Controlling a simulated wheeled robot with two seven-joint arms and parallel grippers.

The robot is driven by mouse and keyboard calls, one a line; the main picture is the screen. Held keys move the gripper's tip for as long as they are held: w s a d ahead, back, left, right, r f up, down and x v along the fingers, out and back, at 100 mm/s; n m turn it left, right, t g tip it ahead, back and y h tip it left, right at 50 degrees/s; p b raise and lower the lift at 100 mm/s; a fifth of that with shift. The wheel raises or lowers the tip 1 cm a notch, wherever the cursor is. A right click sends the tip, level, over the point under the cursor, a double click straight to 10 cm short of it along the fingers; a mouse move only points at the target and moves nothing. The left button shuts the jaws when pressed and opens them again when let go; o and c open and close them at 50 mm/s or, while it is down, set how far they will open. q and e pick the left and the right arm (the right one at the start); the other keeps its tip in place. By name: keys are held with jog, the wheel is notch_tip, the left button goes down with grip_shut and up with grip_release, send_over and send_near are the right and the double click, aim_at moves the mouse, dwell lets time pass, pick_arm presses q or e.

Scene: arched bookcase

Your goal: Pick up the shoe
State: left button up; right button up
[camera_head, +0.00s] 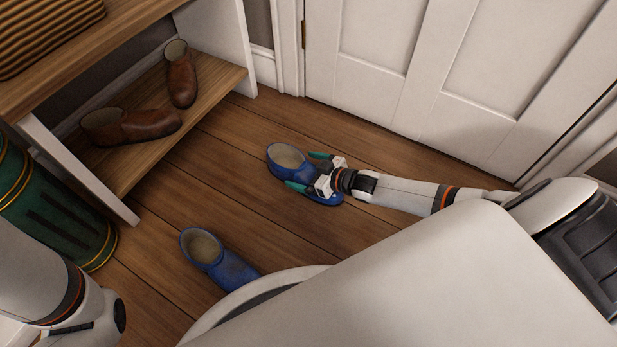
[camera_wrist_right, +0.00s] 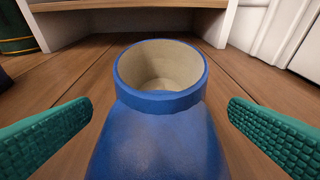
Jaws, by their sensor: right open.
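A blue shoe (camera_head: 286,159) with a beige lining stands on the wooden floor near the white door. My right gripper (camera_head: 307,171) is over this shoe, with a green finger on each side. In the right wrist view the shoe (camera_wrist_right: 160,115) fills the middle, its round opening pointing away, between the two open fingers (camera_wrist_right: 160,135). A gap shows between each finger and the shoe. A second blue shoe (camera_head: 215,259) lies on the floor nearer to me, partly hidden by my base. My left arm enters at the lower left, but its gripper is out of view.
A wooden bench (camera_head: 95,45) with a lower shelf holds two brown boots, one (camera_head: 181,75) at the back and one (camera_head: 132,127) in front. A green container (camera_head: 50,205) stands at the left. The white door (camera_head: 450,60) is close behind my right arm.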

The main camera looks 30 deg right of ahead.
jog(key=c, duration=1.2)
jog(key=shift+r, duration=0.15)
